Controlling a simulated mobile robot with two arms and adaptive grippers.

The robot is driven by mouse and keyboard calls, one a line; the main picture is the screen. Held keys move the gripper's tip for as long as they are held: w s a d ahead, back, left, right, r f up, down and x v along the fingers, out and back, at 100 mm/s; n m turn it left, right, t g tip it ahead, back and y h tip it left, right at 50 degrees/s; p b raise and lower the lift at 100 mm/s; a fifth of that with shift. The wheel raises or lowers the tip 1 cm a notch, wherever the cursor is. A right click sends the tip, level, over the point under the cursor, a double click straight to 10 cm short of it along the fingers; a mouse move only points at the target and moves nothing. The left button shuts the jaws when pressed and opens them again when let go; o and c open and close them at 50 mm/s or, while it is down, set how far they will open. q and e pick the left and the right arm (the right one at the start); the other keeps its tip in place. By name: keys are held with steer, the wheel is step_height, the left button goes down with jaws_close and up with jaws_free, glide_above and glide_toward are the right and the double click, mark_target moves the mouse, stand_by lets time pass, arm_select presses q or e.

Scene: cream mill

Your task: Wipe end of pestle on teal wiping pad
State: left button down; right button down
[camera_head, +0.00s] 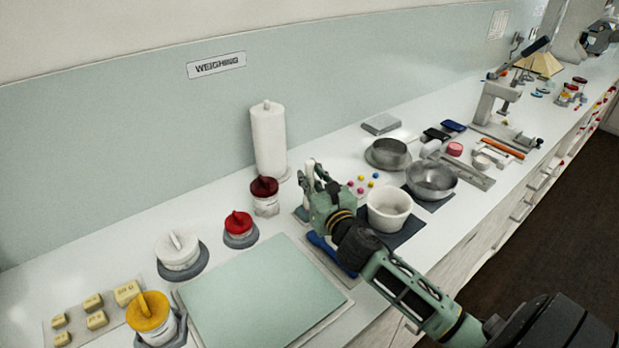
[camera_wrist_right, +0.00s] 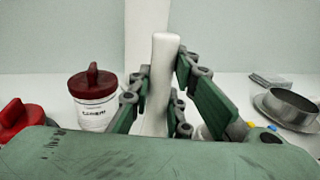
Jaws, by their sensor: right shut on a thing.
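My right gripper (camera_head: 314,188) is shut on the white pestle (camera_head: 309,171), which stands roughly upright between its fingers. In the right wrist view the pestle (camera_wrist_right: 163,58) shows between the green fingers of the gripper (camera_wrist_right: 158,90), its upper end clear above them. A small teal pad (camera_head: 301,214), which looks like the wiping pad, lies on the bench at the pestle's foot, partly behind the gripper. The pestle's lower end is hidden, so I cannot tell whether it touches the pad. My left gripper is not in view.
A white mortar (camera_head: 389,219) stands on a dark mat right of my gripper. A dark-red-lidded jar (camera_head: 265,207) stands close left and a paper roll (camera_head: 268,140) behind. Small coloured balls (camera_head: 361,190) lie nearby. A large pale green mat (camera_head: 262,293) is bare in front.

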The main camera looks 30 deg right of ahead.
steer(key=shift+d, duration=0.1)
steer(key=shift+d, duration=0.5)
steer(key=shift+a+p, duration=0.4)
steer(key=shift+a, duration=0.85)
steer(key=shift+d, duration=1.25)
steer(key=shift+a+p, duration=0.35)
steer(key=shift+a, duration=0.9)
steer(key=shift+d, duration=1.25)
steer(key=shift+a+p, duration=0.3)
steer(key=shift+a, duration=0.95)
steer(key=shift+d, duration=1.25)
